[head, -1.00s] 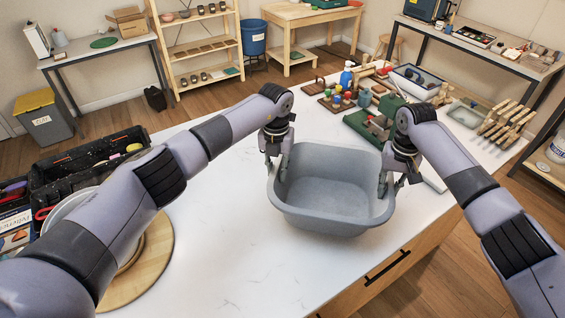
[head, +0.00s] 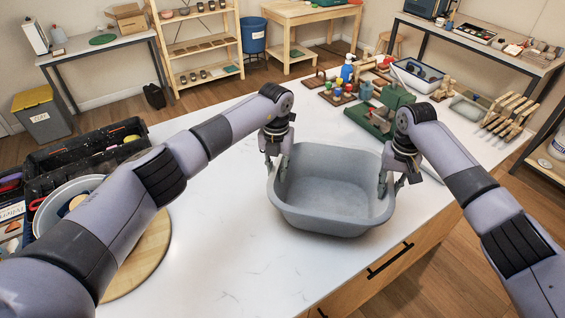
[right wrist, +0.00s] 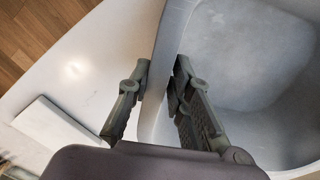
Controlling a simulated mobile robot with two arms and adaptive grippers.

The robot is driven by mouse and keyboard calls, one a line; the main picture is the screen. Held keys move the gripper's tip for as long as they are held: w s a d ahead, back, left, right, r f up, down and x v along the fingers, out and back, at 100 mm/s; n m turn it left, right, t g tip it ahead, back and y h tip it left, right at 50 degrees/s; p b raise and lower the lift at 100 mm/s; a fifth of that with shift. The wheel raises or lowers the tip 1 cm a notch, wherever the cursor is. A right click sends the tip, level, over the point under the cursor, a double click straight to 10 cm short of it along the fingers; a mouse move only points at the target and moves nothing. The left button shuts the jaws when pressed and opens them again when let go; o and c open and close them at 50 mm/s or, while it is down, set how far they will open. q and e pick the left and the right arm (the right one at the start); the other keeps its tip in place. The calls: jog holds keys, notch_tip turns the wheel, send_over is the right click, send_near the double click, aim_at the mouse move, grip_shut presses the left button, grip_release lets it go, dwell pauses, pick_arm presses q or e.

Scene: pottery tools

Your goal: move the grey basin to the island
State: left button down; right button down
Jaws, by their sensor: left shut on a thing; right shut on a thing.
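The grey basin (head: 330,205) is an open, empty tub, held upright over the front part of the white-topped island (head: 225,240). Whether its base touches the top or hangs just above it, I cannot tell. My left gripper (head: 276,168) is shut on the basin's left rim. My right gripper (head: 391,182) is shut on its right rim. In the right wrist view, the fingers of my right gripper (right wrist: 161,75) straddle the rim of the basin (right wrist: 225,50), one inside and one outside.
Behind the basin stand a green press (head: 380,117), small colored bottles and wooden tools (head: 508,115). A black toolbox (head: 85,160) and a round wooden board (head: 145,255) lie at the left. White top is bare in front of and left of the basin.

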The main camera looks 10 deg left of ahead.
pick_arm(q)
jog(key=shift+w+a+f, duration=0.15)
jog(key=shift+a+f, duration=0.15)
jog(key=shift+f, duration=0.3)
pick_arm(e)
jog(key=shift+w+d+f, duration=0.1)
jog(key=shift+d+f, duration=0.15)
jog(key=shift+f, duration=0.3)
pick_arm(q)
jog(key=c, duration=1.8)
grip_release()
jog(key=shift+r, duration=0.15)
pick_arm(e)
jog(key=c, duration=1.8)
grip_release()
jog(key=shift+r, duration=0.15)
pick_arm(q)
jog(key=o, duration=0.4)
jog(key=shift+s+d+r, duration=0.1)
jog(key=shift+s+d, duration=0.05)
jog(key=shift+s, duration=0.05)
jog(key=shift+c, duration=0.2)
pick_arm(e)
jog(key=o, duration=0.4)
jog(key=shift+a+r, duration=0.1)
jog(key=shift+c, duration=0.2)
pick_arm(q)
jog(key=shift+w, duration=0.1)
pick_arm(e)
jog(key=shift+a, duration=0.1)
